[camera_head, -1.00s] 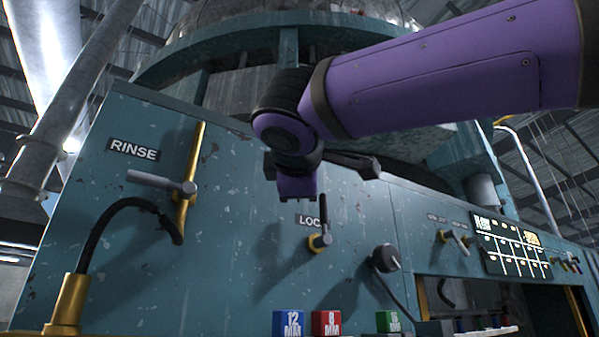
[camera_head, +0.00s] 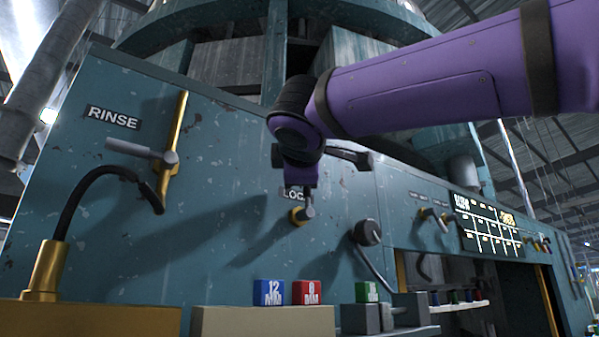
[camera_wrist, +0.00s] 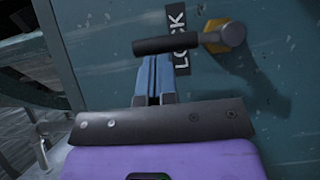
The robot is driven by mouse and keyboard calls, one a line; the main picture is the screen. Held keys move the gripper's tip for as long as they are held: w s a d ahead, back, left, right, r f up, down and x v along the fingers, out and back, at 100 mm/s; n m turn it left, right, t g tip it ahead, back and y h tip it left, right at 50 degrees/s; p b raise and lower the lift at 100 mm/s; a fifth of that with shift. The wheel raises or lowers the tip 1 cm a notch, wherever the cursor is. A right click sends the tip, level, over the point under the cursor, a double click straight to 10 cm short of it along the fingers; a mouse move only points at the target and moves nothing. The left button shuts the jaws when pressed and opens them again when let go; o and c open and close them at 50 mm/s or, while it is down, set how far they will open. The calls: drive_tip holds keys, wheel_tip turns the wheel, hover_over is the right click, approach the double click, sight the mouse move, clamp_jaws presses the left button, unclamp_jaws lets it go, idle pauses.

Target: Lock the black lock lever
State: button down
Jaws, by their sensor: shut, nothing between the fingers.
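The lock lever (camera_wrist: 165,45) has a black handle on a grey pivot (camera_wrist: 233,36) with a brass base. In the wrist view the handle points left from the pivot, across the LOCK label (camera_wrist: 178,24). In the head view the pivot (camera_head: 309,211) and brass base (camera_head: 296,216) show just below my gripper (camera_head: 302,186), which hides most of the handle. My gripper's blue fingers (camera_wrist: 154,60) are shut and empty, with their tips at the side of the handle. I cannot tell whether they touch it.
A RINSE lever (camera_head: 171,150) with a black hose stands to the left. A black knob (camera_head: 368,232) sits to the lower right. Blue (camera_head: 268,292), red (camera_head: 306,292) and green (camera_head: 366,292) blocks stand below. The panel around the lock lever is clear.

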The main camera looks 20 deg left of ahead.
drive_tip(key=shift+w+d+r+m+g, duration=0.2)
drive_tip(key=shift+w+m+g, duration=0.1)
drive_tip(key=shift+m, duration=0.2)
drive_tip(key=w+d+f+m+g+y, duration=0.3)
drive_tip(key=w+d+m+g, duration=0.3)
drive_tip(key=m+g, duration=0.3)
drive_tip(key=shift+w+f+m, duration=0.4)
drive_tip(key=shift+f, duration=0.15)
idle(0.5)
drive_tip(key=shift+w+f, duration=0.1)
drive_tip(key=shift+f, duration=0.1)
idle(0.4)
